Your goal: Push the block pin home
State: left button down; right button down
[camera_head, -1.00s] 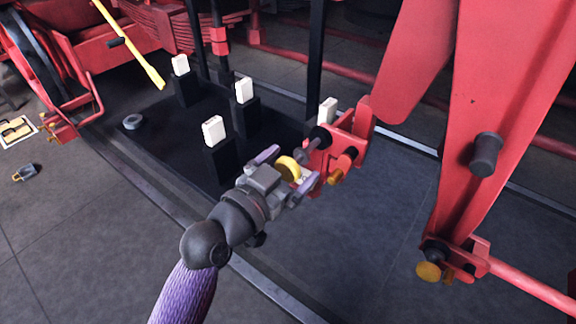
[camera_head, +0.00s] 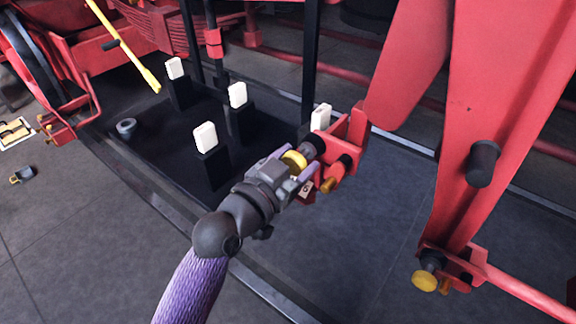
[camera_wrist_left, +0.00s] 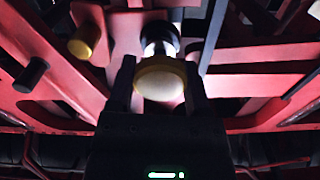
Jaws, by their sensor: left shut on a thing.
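The block pin's round yellow head (camera_head: 294,161) sits between the fingers of my left gripper (camera_head: 299,171), close to the red bracket (camera_head: 342,158). In the left wrist view the yellow head (camera_wrist_left: 160,80) shows between the two dark fingers (camera_wrist_left: 161,88), with a dark and shiny collar behind it. My left gripper is shut on the pin. The pin points into the bracket's dark bushing; little shaft shows between head and bracket. How deep its tip sits is hidden. My right gripper is not in view.
Several black posts with white tops (camera_head: 205,138) stand on a dark base left of the bracket. A large red arm (camera_head: 465,130) hangs at the right, with another yellow-headed pin (camera_head: 425,281) at its foot. A yellow bar (camera_head: 128,50) leans at the upper left. Open floor lies in front.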

pick_arm(q)
jog(key=shift+w+d, duration=0.2)
jog(key=shift+w, duration=0.15)
jog(key=shift+r, duration=0.1)
jog(key=shift+c, duration=1.9)
grip_release()
jog(key=o, duration=0.4)
jog(key=shift+w+d, duration=0.1)
jog(key=shift+c, duration=0.2)
jog(key=p+v, duration=0.1)
jog(key=v, duration=0.9)
